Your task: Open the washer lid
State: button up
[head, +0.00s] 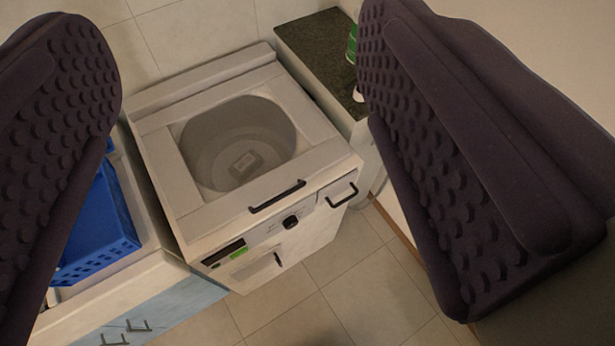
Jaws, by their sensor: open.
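The white washer (240,150) stands below and ahead of my gripper, between its two fingers in the picture. Its lid (155,155) lies flat on top and looks closed. A squarish window in the lid shows a grey drum inside with a small label at its bottom. A black bar handle (277,196) sits along the lid's front edge. My gripper (240,75) is open and empty. Its dark studded fingers are wide apart at the left and right, and neither appears to touch the washer.
A blue basket (100,230) stands on a white counter at the left, partly behind my left finger. A dark-topped counter (315,50) is right of the washer, bearing a green item (351,45) partly hidden by my right finger. Tiled floor (350,285) is clear in front.

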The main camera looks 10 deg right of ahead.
aim_at(195, 220)
jog(key=i+l+u, duration=0.15)
jog(key=i, duration=0.25)
jog(key=i+l+u, duration=0.1)
jog(key=i+l, duration=0.15)
jog(key=i, duration=0.15)
